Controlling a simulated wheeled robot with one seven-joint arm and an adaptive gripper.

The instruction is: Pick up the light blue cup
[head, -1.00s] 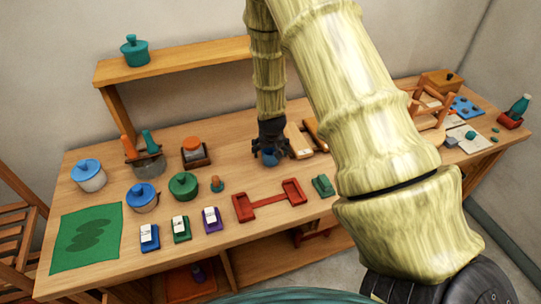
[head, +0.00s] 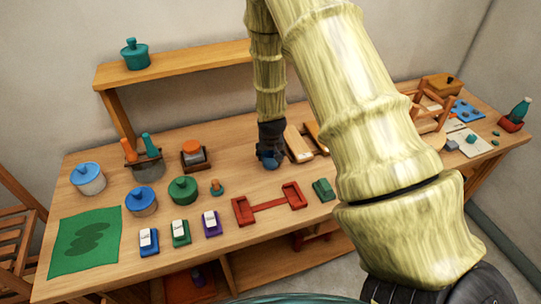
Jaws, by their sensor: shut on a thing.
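My gripper (head: 270,160) is at the back middle of the table, pointing down. It is shut on a small blue cup (head: 270,164), which shows only partly between the dark fingers. The cup is at or just above the table top; I cannot tell which.
A red rack (head: 268,206) lies in front of my gripper, with a green block (head: 324,190) to its right. Wooden pieces (head: 298,144) lie close on the right. Lidded pots (head: 184,189) and a tool holder (head: 147,164) stand to the left. A shelf (head: 180,65) runs behind.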

